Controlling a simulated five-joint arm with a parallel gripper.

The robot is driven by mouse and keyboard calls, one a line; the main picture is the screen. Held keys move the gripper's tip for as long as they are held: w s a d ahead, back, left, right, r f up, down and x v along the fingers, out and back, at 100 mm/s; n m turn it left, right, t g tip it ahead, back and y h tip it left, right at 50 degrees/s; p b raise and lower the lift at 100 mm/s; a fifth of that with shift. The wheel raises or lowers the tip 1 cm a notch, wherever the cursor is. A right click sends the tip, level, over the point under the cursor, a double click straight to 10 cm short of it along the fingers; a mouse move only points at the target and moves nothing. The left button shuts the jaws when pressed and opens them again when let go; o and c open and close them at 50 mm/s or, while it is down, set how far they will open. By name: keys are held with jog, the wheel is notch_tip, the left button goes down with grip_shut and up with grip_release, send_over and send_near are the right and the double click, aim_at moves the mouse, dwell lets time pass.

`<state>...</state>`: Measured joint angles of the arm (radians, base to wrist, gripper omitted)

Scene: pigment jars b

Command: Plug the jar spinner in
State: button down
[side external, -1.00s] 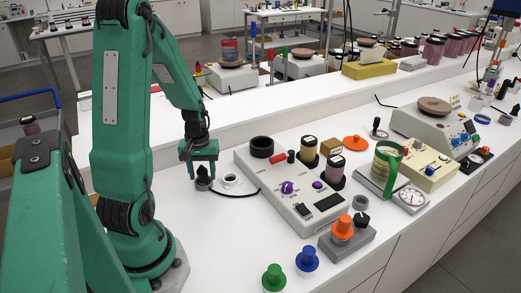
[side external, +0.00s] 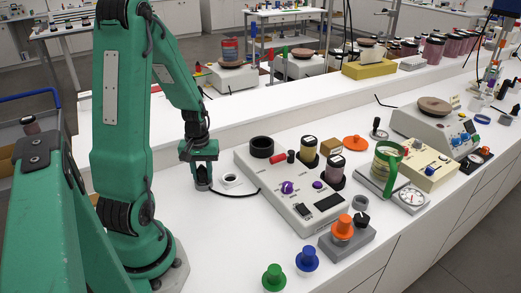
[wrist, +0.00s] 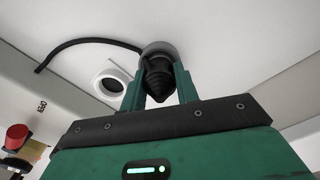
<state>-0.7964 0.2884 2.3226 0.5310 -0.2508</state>
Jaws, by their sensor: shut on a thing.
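The jar spinner (side external: 318,212) is a pale box with purple knobs, on the white bench in the side view. A dark ribbed plug (wrist: 158,82) is between the fingers of my gripper (wrist: 160,85), which is shut on it. My gripper (side external: 203,184) is low over the bench, left of the spinner, and mostly hides the plug there. A black cord (side external: 238,194) runs from the plug to the spinner's left side. The white socket (side external: 231,180) with a dark round opening is empty, just right of my gripper. It also shows in the wrist view (wrist: 112,83), left of the plug.
Jars with dark lids (side external: 309,148) and a black ring (side external: 262,147) are on the spinner. A grey block with an orange knob (side external: 343,226), a blue knob piece (side external: 307,259) and a green one (side external: 274,277) are in front.

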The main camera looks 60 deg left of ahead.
aim_at(202, 168)
jog(key=shift+r, duration=3.45)
jog(key=shift+w, duration=0.1)
jog(key=w+d+f, duration=0.1)
jog(key=w+d, duration=0.1)
jog(key=w, duration=0.6)
jog(key=shift+d+f, duration=0.2)
jog(key=shift+d, duration=0.05)
jog(key=shift+s, duration=0.1)
jog(key=shift+f, duration=0.35)
jog(key=shift+f, duration=2.15)
jog(key=shift+f, duration=0.4)
